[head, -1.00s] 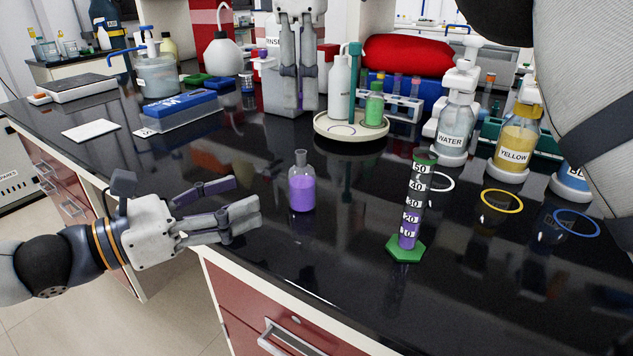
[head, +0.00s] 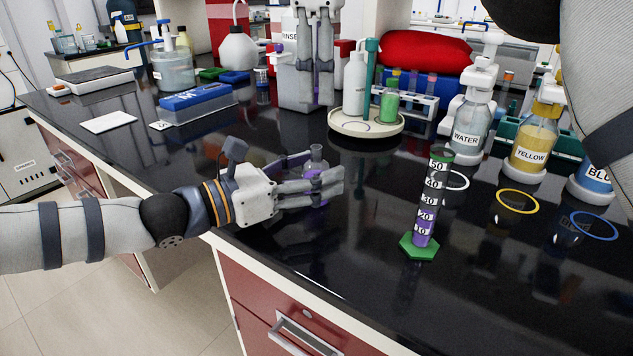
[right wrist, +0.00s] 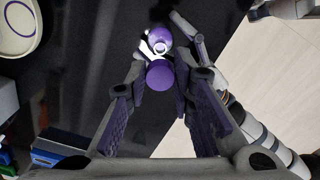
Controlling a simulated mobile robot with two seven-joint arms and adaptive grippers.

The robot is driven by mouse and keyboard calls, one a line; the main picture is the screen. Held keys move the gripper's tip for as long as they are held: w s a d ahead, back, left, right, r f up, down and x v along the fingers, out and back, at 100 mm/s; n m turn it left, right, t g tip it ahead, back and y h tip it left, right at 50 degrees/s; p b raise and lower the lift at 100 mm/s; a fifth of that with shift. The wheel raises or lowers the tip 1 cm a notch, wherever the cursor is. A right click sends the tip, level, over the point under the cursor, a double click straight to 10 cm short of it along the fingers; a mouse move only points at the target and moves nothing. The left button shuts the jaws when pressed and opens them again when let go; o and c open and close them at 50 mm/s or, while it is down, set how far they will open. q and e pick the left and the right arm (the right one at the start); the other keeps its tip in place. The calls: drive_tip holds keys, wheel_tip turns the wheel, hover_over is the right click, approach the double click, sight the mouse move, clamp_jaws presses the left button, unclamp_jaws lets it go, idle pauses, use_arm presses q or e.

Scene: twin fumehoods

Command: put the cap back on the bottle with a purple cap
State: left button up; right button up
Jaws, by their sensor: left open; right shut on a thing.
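The bottle (head: 315,154) of purple liquid stands uncapped on the black bench; its neck shows above my left gripper and most of its body is hidden. My left gripper (head: 322,170) is open, with its fingers on either side of the bottle. In the right wrist view, the bottle (right wrist: 158,40) is seen from above, with a left finger (right wrist: 184,24) beside it. My right gripper (head: 317,101) points down, farther back and higher than the bottle. It is shut on the purple cap (right wrist: 160,75), which appears between its fingertips in the wrist view.
A graduated cylinder (head: 424,205) with purple liquid and a green base stands right of the bottle. A round cream tray (head: 366,127) with bottles is behind. Water (head: 468,128) and yellow (head: 533,140) bottles stand at right. The front bench edge is close to my left arm.

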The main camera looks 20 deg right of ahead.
use_arm(q)
drive_tip(key=shift+w+d, duration=0.1)
drive_tip(key=shift+d, duration=0.25)
clamp_jaws()
use_arm(e)
hover_over(319, 147)
drive_tip(key=shift+f, duration=2.5)
drive_tip(key=shift+f, duration=0.85)
drive_tip(key=shift+f, duration=0.6)
